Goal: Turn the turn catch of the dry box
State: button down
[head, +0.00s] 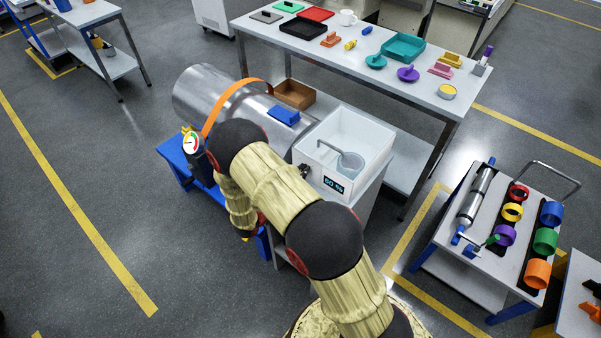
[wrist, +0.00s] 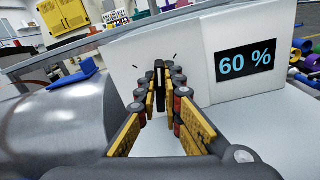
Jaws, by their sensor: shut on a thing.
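The dry box is a white box (wrist: 205,45) with a "60 %" display, seen close in the wrist view; it also shows in the head view (head: 365,130), open-topped. Its turn catch (wrist: 159,72) is a narrow black piece with a pale strip, standing roughly upright on the white face between two small dark marks. My gripper (wrist: 161,90) faces that face, its yellow-padded fingers shut on the catch, one on each side. In the head view my arm hides most of the gripper.
A large metal cylinder (wrist: 62,125) lies close left of the gripper, with a blue block (head: 284,115) on top and an orange band around it. A gauge (head: 192,143) stands nearby. A long table (head: 330,57) with trays is behind; a cart (head: 480,265) is at right.

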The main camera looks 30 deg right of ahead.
jog(key=m+b, duration=0.1)
jog(key=m, duration=0.2)
jog(key=m+b, duration=0.1)
jog(key=m, duration=0.2)
jog(key=shift+s+f, duration=0.15)
jog(key=shift+m, duration=0.3)
jog(key=c, duration=2)
grip_release()
jog(key=shift+c, duration=0.2)
jog(key=shift+o, duration=0.6)
jog(key=v, duration=1.2)
